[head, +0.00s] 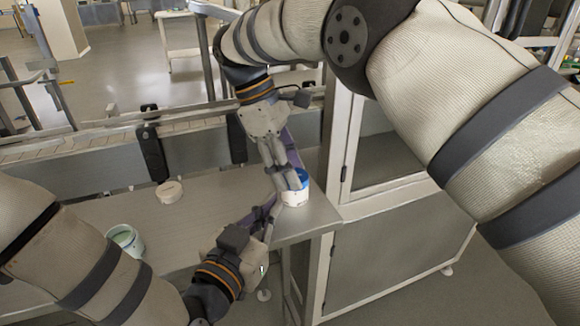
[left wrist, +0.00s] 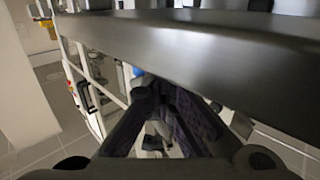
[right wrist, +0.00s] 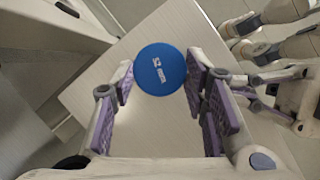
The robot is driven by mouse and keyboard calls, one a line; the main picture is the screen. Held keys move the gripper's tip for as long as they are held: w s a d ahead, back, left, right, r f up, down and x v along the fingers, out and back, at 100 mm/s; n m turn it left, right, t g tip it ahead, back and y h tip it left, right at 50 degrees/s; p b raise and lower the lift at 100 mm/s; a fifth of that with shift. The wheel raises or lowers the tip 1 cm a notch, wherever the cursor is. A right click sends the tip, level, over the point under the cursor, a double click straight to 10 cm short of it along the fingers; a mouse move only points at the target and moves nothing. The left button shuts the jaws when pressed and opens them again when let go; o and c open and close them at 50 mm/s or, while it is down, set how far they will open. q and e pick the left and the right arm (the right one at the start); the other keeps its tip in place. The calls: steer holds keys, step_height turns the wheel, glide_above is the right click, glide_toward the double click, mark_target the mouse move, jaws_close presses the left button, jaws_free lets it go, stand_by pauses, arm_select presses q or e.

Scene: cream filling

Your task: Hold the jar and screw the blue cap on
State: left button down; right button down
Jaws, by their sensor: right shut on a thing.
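A white jar (head: 296,197) with a blue cap (head: 302,177) on top stands near the right end of the grey table. My right gripper (head: 291,183) reaches down from above and is shut on the blue cap. In the right wrist view the round blue cap (right wrist: 160,69) sits between the purple-padded fingers. The cap hides the jar there. How tightly the cap sits on the jar cannot be seen. My left gripper (head: 270,206) is low, just left of and in front of the jar. Its fingers (left wrist: 165,92) lie close together in the left wrist view; their grip is unclear.
An open white jar (head: 126,240) with pale green content stands at the left of the table (head: 215,205). A white round piece (head: 169,191) lies farther back. A conveyor rail runs along the back, and a framed cabinet (head: 395,240) stands to the right.

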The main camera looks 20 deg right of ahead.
steer(key=m+y, duration=0.1)
steer(key=m, duration=0.2)
steer(key=m+g, duration=0.1)
steer(key=m, duration=0.1)
steer(key=shift+w+d+f+m+y, duration=0.1)
steer(key=shift+d+m+y, duration=0.1)
steer(key=shift+m+y, duration=0.2)
steer(key=c, duration=1)
jaws_free()
steer(key=n+h, duration=0.1)
steer(key=n, duration=0.2)
steer(key=shift+a+n, duration=0.15)
steer(key=shift+n, duration=0.25)
steer(key=shift+n+t+h, duration=0.4)
steer(key=shift+n+t, duration=0.1)
steer(key=shift+n, duration=0.5)
